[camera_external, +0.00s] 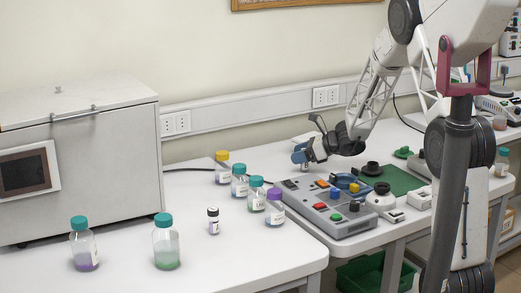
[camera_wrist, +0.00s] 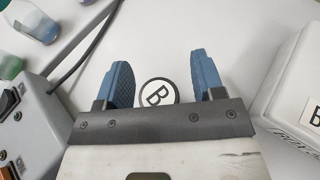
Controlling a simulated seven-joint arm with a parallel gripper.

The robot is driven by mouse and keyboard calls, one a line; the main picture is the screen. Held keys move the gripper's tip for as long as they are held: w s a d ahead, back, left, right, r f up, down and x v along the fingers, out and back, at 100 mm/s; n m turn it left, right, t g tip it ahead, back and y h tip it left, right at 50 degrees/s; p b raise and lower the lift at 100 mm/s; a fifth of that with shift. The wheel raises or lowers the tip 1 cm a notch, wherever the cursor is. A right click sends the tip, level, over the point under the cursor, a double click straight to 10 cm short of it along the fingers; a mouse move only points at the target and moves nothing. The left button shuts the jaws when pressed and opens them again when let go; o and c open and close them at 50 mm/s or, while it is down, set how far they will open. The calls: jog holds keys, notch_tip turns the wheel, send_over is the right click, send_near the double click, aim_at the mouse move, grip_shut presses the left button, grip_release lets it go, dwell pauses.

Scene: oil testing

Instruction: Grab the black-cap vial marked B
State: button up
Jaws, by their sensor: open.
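The black-cap vial marked B (camera_wrist: 154,92) shows from above in the wrist view, as a round white cap top with a black rim and a letter B. It lies between the two blue fingers of my gripper (camera_wrist: 160,66), which are open on either side with gaps. In the external view my gripper (camera_external: 303,153) is low over the back of the bench, beyond the grey control box, and mostly hides whatever stands there. Another small black-cap vial (camera_external: 213,221) stands upright on the front left of the bench; its label is too small to read.
A grey control box (camera_external: 325,208) with coloured buttons lies in front of my gripper. Teal-, yellow- and purple-capped bottles (camera_external: 239,182) stand to its left. A cable (camera_wrist: 86,45) runs left of my fingers, and a white device (camera_wrist: 293,90) is at the right.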

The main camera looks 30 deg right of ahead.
jog(key=c, duration=1)
notch_tip(320, 180, up, 10)
dwell(0.6)
dwell(0.5)
